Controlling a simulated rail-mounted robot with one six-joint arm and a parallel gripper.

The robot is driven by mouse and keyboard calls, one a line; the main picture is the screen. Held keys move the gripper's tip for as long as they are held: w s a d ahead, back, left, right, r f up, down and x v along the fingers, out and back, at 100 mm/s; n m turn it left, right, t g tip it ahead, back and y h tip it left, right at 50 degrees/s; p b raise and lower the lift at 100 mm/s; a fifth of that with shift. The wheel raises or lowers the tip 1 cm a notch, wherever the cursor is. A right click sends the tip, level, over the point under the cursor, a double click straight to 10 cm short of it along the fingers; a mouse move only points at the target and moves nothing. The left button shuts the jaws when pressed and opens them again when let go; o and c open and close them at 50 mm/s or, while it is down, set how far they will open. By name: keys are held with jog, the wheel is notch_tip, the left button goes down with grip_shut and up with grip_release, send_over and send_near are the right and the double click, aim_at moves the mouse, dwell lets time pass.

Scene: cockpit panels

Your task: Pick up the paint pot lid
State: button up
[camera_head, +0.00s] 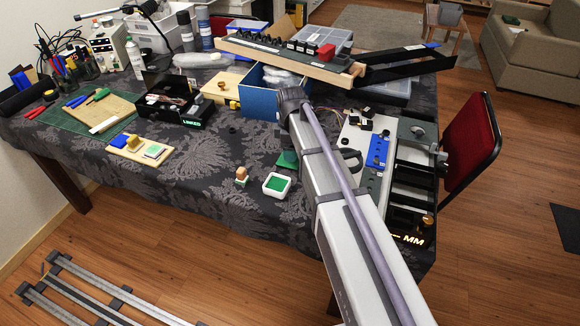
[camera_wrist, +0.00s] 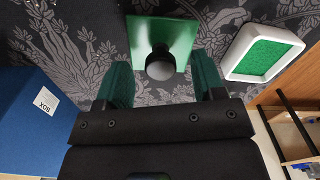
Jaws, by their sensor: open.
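The paint pot lid, a flat green square with a round black knob (camera_wrist: 160,66), lies on the patterned dark tablecloth in the wrist view. My gripper (camera_wrist: 162,68) has its two green fingers apart, one on each side of the knob in the picture, with nothing held between them. The height of the fingertips above the lid is hard to tell. The white square paint pot (camera_wrist: 262,55) with green inside stands open to the right of the lid. In the head view the lid (camera_head: 282,162) shows partly beside my arm, and the pot (camera_head: 277,184) is just below it.
A blue box (camera_wrist: 38,125) stands left of my gripper in the wrist view, and also shows in the head view (camera_head: 259,95). A small wooden stamp (camera_head: 241,175) stands left of the pot. A panel with a blue part (camera_head: 378,150) lies right of my arm.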

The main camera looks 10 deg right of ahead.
notch_tip(320, 180, down, 3)
jog(key=shift+r+b, duration=0.2)
jog(key=shift+b, duration=0.3)
jog(key=shift+r, duration=0.2)
jog(key=c, duration=1)
